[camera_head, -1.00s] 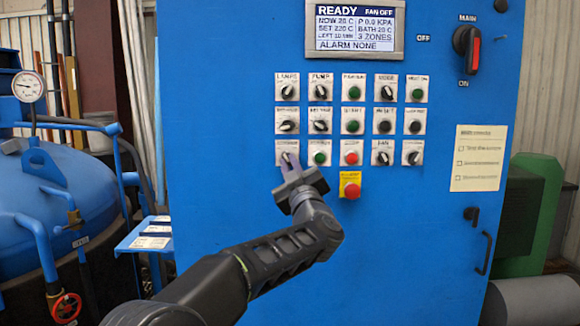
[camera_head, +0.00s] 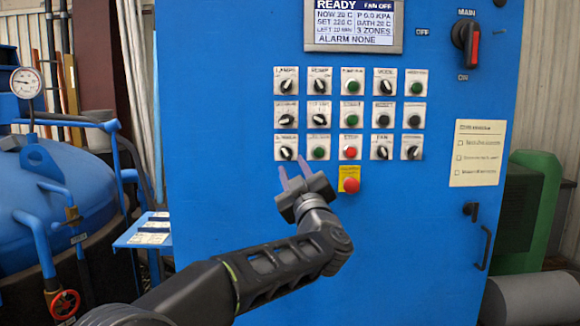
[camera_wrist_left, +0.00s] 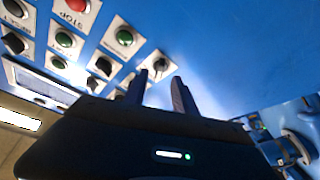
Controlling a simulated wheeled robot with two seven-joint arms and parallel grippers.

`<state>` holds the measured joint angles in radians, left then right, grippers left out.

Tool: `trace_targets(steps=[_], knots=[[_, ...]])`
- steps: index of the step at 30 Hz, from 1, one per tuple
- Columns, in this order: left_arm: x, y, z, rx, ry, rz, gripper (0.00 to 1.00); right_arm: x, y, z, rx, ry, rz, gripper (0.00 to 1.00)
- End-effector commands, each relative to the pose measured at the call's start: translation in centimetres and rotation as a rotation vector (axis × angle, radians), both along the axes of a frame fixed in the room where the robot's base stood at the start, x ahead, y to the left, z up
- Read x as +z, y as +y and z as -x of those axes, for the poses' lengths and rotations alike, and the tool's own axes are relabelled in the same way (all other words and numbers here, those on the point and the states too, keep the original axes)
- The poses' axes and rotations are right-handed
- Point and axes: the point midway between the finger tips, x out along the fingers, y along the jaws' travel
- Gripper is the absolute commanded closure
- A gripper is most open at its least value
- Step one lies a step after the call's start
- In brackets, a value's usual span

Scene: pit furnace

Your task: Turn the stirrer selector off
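The likely stirrer selector (camera_head: 286,153) is the dark knob on a white plate at the left end of the lowest row on the blue cabinet; its label is too blurred to read surely. In the wrist view, it shows as the dark knob (camera_wrist_left: 159,66) just beyond my fingertips, between them in the picture. Its exact pointer direction is hard to tell. My left gripper (camera_head: 292,172) is open and empty, just below the selector and apart from it. It also shows open in the wrist view (camera_wrist_left: 158,83). My right gripper is not in view.
A green button (camera_head: 318,151) and red stop button (camera_head: 350,152) sit right of the selector. A red emergency button (camera_head: 351,185) on yellow lies right of my gripper. The display (camera_head: 353,25) reads READY and FAN OFF. A blue vessel (camera_head: 60,190) stands at left.

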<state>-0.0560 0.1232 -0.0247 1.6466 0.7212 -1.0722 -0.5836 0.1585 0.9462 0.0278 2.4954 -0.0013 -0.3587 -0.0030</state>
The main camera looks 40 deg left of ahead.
Motion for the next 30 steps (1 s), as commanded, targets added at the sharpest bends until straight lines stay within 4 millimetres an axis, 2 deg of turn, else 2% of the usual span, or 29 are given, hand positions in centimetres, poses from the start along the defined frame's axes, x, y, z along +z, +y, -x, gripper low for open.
trace_targets(steps=[4, 11, 26, 28, 30], knots=[[-0.8, -1.6, 1.4, -0.002, 0.000, 0.001, 0.67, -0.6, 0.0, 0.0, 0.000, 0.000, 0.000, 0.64], [-1.1, -2.3, 2.0, 0.001, 0.002, 0.000, 0.67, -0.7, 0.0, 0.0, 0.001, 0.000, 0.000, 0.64], [-1.1, -2.3, 1.9, -0.006, -0.009, 0.009, 0.67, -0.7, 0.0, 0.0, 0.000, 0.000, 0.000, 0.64], [-1.2, -2.8, 1.3, -0.048, -0.022, 0.027, 0.67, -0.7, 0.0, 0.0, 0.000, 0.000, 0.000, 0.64], [-1.9, -4.1, 0.1, -0.120, -0.016, 0.033, 0.67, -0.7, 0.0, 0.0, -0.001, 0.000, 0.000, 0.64]])
